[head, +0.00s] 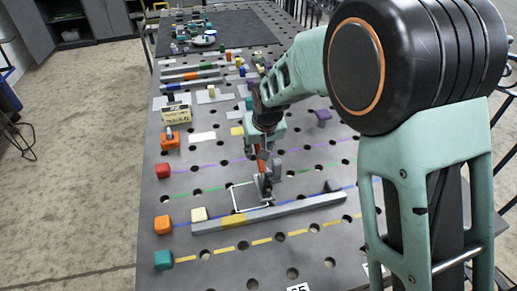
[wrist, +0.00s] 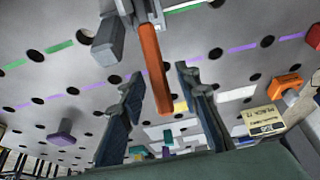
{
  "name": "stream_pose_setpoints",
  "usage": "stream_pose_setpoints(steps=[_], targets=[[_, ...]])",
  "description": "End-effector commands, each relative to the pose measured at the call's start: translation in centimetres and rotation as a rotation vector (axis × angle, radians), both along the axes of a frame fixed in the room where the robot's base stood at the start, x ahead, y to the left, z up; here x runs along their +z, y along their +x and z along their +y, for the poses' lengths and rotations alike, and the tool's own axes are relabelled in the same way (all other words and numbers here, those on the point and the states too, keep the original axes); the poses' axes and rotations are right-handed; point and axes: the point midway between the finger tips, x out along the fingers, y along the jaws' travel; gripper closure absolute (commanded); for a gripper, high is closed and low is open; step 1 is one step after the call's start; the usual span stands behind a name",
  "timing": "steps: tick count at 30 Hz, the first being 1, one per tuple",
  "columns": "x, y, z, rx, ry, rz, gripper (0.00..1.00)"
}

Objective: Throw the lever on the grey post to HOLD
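The grey post (head: 266,188) stands on the table beside the long grey bar, just below my gripper in the head view. Its orange lever (wrist: 153,70) reaches down from the grey bracket at the top of the wrist view, its free end between my fingers. My gripper (wrist: 163,105) is open, with one dark finger on each side of the lever and visible gaps to both. In the head view my gripper (head: 262,152) is above the post and partly hides the lever. I can make out no HOLD mark.
A long grey bar (head: 290,211) with a yellow section lies across the front, with a white square frame (head: 237,196) beside it. Red (head: 162,171), orange (head: 162,224) and teal (head: 163,260) blocks line the left edge. A small sign (head: 176,114) stands farther back.

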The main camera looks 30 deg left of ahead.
Motion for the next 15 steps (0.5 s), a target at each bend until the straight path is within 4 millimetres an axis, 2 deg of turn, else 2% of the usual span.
stream_pose_setpoints(steps=[3,12,15], targets=[[0.01,0.0,0.01,0.0,0.0,0.0,0.7],[0.04,-0.02,0.0,0.0,0.0,0.0,1.0],[0.04,-0.02,0.0,0.0,0.0,0.0,1.0]])
